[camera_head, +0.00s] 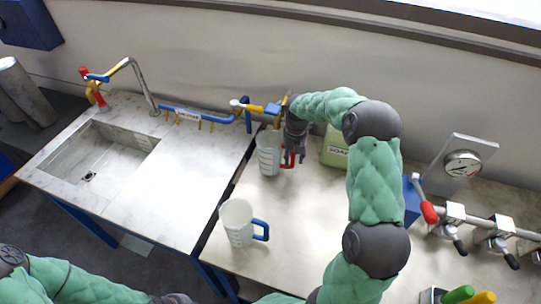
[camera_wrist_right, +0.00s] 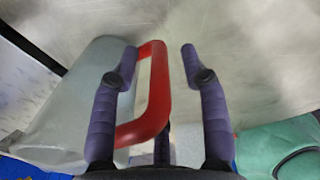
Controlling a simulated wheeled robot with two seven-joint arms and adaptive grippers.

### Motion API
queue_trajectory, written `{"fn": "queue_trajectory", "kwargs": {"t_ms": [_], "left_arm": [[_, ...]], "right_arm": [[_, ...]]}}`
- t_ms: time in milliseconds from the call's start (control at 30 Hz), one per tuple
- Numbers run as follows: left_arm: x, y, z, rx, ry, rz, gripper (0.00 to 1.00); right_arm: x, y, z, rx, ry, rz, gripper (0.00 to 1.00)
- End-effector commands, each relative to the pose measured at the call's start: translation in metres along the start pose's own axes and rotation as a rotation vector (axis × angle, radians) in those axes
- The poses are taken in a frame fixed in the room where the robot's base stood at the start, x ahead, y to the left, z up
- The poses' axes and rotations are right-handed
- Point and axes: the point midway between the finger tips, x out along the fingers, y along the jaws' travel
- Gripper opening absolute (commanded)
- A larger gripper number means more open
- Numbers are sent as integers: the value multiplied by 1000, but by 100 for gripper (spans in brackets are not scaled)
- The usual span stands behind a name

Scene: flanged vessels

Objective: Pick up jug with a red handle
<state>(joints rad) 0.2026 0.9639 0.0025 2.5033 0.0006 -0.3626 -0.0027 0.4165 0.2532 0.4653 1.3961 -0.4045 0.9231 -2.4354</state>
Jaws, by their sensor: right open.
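The jug with a red handle (camera_head: 268,152) is a translucent whitish jug standing upright on the metal worktop. Its red handle (camera_head: 291,159) is on its right side. My right gripper (camera_head: 295,142) is at the handle, partly covering it in the head view. In the right wrist view, the open right gripper (camera_wrist_right: 159,52) has one finger on each side of the red handle (camera_wrist_right: 157,95), with the jug's body (camera_wrist_right: 65,105) at the left. The left finger is in front of the handle opening, and a gap shows on the right. My left gripper is out of view.
A similar jug with a blue handle (camera_head: 238,222) stands nearer on the worktop. A green labelled container (camera_head: 334,150) is close to the right gripper. A sink (camera_head: 95,165) is at the left. Valves (camera_head: 490,234) and a gauge (camera_head: 463,164) are at the right.

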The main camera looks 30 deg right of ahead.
Motion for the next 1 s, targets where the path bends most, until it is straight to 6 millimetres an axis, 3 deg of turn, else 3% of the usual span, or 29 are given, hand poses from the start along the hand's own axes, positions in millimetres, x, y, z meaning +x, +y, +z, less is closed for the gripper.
{"fn": "queue_trajectory", "kwargs": {"t_ms": [133, 167, 300, 767, 1000], "left_arm": [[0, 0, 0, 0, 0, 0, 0], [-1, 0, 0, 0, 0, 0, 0], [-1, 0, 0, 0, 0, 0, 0], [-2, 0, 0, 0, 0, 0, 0], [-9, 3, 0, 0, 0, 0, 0]], "right_arm": [[-1, 0, 0, 1, -1, 1, 45], [-1, 0, 0, 1, -1, 1, 40], [-1, 0, 0, 1, -1, 1, 0], [-6, 0, 2, 1, -5, 3, 0], [-35, 1, 2, 2, -7, 5, 0]]}}
